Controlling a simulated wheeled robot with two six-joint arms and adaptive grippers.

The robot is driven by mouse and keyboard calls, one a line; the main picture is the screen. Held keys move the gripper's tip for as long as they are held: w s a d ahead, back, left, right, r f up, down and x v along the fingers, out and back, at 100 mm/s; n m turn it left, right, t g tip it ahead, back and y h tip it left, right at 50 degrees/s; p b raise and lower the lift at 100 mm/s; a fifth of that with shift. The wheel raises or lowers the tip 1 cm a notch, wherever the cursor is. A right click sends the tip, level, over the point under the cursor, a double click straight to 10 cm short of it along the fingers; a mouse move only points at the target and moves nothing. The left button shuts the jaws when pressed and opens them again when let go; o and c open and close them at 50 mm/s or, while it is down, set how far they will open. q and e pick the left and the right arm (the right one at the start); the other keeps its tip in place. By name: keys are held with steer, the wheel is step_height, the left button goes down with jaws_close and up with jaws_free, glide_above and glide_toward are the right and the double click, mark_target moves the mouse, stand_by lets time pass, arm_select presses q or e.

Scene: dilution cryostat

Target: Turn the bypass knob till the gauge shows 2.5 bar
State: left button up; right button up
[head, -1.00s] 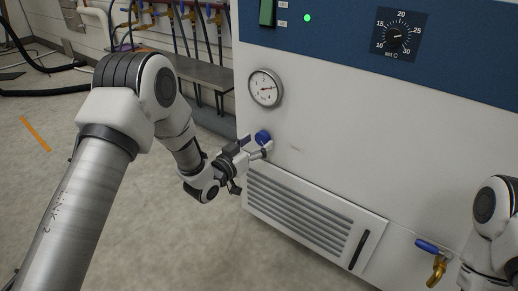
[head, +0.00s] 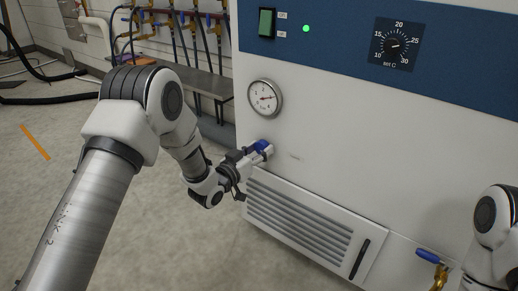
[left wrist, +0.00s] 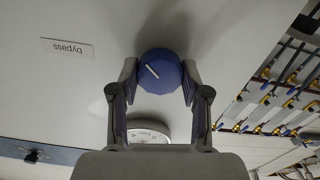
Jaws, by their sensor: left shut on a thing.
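The blue bypass knob (head: 261,145) is on the white cabinet front, below the gauge. My left gripper (head: 264,151) is shut on it. In the left wrist view, the fingers (left wrist: 160,80) flank the knob (left wrist: 158,70), whose white mark runs diagonally. A "bypass" label (left wrist: 67,48) is on the panel beside it. The round gauge (head: 265,98) has a needle pointing roughly right; its numbers are too small to read surely. In the left wrist view the gauge (left wrist: 149,135) is partly hidden by my gripper. My right gripper is out of view; only part of its arm shows.
A temperature dial (head: 395,45), a green switch (head: 266,22) and a green light (head: 306,28) are on the blue upper panel. A vent grille (head: 305,220) lies below the knob. A blue-handled brass valve (head: 432,258) is at lower right. The left floor is mostly clear.

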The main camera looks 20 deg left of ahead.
arm_select(q)
steer(key=n+p, duration=0.4)
steer(key=p, duration=0.1)
steer(key=shift+r, duration=0.3)
steer(key=n+p, duration=0.2)
steer(key=n, duration=0.2)
steer(key=shift+f+p, duration=0.1)
steer(key=shift+p, duration=0.3)
steer(key=n+p, duration=0.2)
steer(key=n, duration=0.2)
steer(key=shift+n+p, duration=0.3)
steer(key=shift+p, duration=0.1)
steer(key=n+p, duration=0.2)
steer(key=n, duration=0.2)
steer(key=shift+f+n, duration=0.15)
steer(key=shift+n, duration=0.15)
steer(key=o, duration=1.1)
steer(key=shift+o, duration=0.2)
steer(key=shift+f, duration=0.1)
